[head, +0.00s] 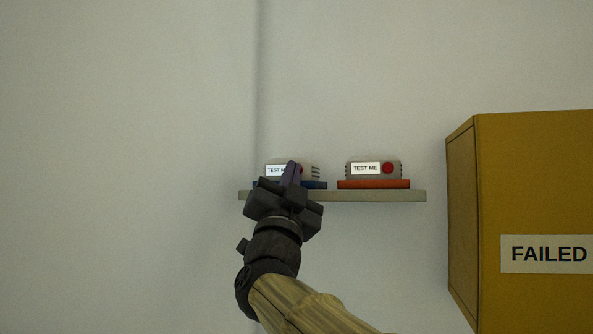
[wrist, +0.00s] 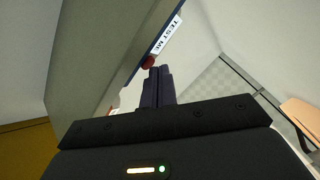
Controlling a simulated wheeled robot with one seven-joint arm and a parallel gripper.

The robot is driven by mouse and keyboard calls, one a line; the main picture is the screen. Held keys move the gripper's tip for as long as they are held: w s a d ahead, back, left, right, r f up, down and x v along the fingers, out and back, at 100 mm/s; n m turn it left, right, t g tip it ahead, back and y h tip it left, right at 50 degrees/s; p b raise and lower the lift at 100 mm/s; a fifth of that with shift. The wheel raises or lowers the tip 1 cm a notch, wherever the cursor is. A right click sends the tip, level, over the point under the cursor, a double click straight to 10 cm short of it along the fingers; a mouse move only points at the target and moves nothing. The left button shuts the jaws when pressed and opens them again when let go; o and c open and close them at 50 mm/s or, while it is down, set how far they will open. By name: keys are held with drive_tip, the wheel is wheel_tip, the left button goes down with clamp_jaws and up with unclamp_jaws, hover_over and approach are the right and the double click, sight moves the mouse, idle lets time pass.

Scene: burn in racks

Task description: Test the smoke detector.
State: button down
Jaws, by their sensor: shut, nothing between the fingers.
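Two grey smoke detectors sit side by side on a wall shelf in the head view. The left detector (head: 310,171) rests on a blue base (head: 316,185) and the right detector (head: 373,170) on an orange-red base (head: 373,184). Each has a white "TEST ME" label. My gripper (head: 290,168) is shut and empty, in front of the left detector, hiding its button and part of its label there. In the wrist view, my shut fingertips (wrist: 158,70) are right at a red button (wrist: 149,62) beside the label (wrist: 166,36). I cannot tell whether they touch it.
The shelf (head: 400,196) is narrow and fixed to a pale wall. A large yellow box (head: 530,180) with a "FAILED" sign (head: 547,254) stands on the right. The space left of the shelf is clear.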

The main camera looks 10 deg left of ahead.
drive_tip(key=shift+w, duration=0.5)
idle(0.7)
drive_tip(key=shift+s, duration=0.15)
idle(0.3)
drive_tip(key=shift+s+b, duration=0.55)
drive_tip(key=shift+s, duration=0.3)
drive_tip(key=shift+s, duration=0.1)
drive_tip(key=s+b, duration=0.1)
drive_tip(key=s, duration=0.1)
drive_tip(key=s+b, duration=0.1)
drive_tip(key=s, duration=0.1)
drive_tip(key=shift+s+a, duration=0.2)
drive_tip(key=shift+s, duration=0.2)
idle(0.4)
